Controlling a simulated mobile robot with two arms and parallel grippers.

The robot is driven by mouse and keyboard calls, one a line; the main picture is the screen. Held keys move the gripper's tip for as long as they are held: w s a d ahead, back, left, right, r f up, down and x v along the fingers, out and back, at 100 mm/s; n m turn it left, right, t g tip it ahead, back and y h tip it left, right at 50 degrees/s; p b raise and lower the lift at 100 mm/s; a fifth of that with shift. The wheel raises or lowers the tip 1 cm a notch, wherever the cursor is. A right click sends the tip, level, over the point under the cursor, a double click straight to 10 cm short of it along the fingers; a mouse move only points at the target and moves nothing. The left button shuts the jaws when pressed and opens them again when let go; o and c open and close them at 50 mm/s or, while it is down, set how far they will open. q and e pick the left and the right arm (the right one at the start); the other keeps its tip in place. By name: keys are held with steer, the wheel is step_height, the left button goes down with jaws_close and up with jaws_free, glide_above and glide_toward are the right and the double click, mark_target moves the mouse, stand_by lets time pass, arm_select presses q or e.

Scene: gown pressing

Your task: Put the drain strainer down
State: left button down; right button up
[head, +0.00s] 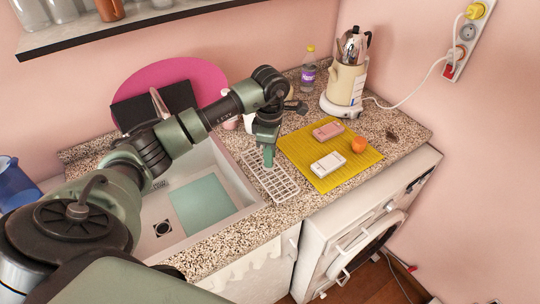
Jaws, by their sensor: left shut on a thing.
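The drain strainer (279,186) looks like a white wire grid. It lies flat or nearly flat over the speckled counter (226,243), between the sink and the yellow mat. My left gripper (268,159) points down at the strainer's far part and is shut on it. The fingertips hide where they meet the grid. I cannot tell whether the grid touches the counter or hangs just above it. My right gripper is out of view.
The white sink (240,196) with a teal mat (201,205) is left of the strainer. The yellow mat (308,168) to its right holds a pink block (328,130), a white block (328,165) and an orange (358,145). A cream appliance (346,88) stands behind.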

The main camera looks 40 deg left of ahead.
arm_select(q)
steer(key=shift+f, duration=0.8)
steer(key=shift+f, duration=0.2)
steer(key=c, duration=1.2)
jaws_free()
steer(key=shift+r, duration=0.1)
